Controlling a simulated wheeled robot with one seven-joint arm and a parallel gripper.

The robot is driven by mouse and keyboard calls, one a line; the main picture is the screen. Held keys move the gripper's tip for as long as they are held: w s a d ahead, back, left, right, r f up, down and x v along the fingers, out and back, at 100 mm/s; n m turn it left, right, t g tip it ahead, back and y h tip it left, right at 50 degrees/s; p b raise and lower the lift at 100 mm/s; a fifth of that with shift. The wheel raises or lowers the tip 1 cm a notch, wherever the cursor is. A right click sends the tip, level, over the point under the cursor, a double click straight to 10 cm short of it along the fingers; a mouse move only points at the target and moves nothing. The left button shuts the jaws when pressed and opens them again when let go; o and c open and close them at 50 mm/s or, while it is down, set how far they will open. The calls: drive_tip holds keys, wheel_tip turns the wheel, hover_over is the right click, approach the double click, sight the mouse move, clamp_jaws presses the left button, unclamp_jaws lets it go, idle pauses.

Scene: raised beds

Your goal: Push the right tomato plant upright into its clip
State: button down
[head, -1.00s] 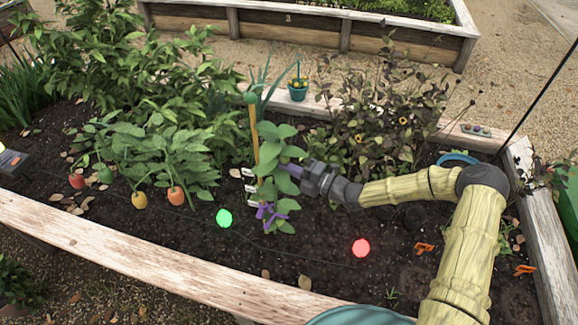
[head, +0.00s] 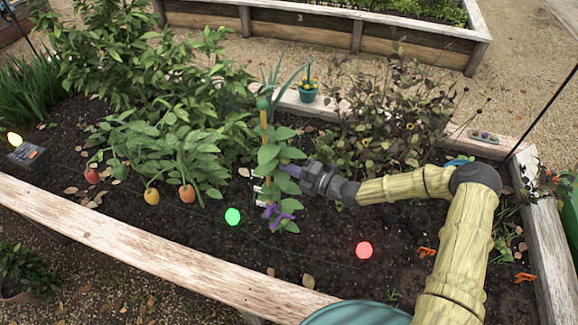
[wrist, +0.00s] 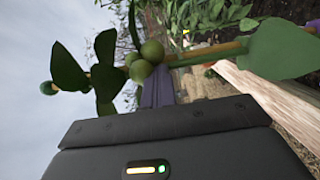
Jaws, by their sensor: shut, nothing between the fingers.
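The right tomato plant (head: 268,154) stands almost upright, close against an orange stake with a green ball top (head: 263,103). A purple piece (head: 281,213) shows low on the plant; I cannot tell whether it is the clip. My gripper (head: 288,170) is shut and empty, reaching in from the right, its purple fingertips at the stem among the leaves. In the wrist view, green tomatoes (wrist: 147,61) hang right beside the purple fingers (wrist: 158,88), and the stake (wrist: 205,58) runs across the picture. Leaves hide the exact contact and whether the stem sits in a clip.
Plants with red, yellow and orange tomatoes (head: 187,191) stand to the left. Dark bushy plants (head: 375,125) stand behind my arm. A wooden edge (head: 150,248) borders the bed.

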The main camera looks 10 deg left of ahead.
drive_tip(key=v, duration=1.3)
drive_tip(key=shift+d, duration=0.3)
drive_tip(key=shift+f, duration=0.1)
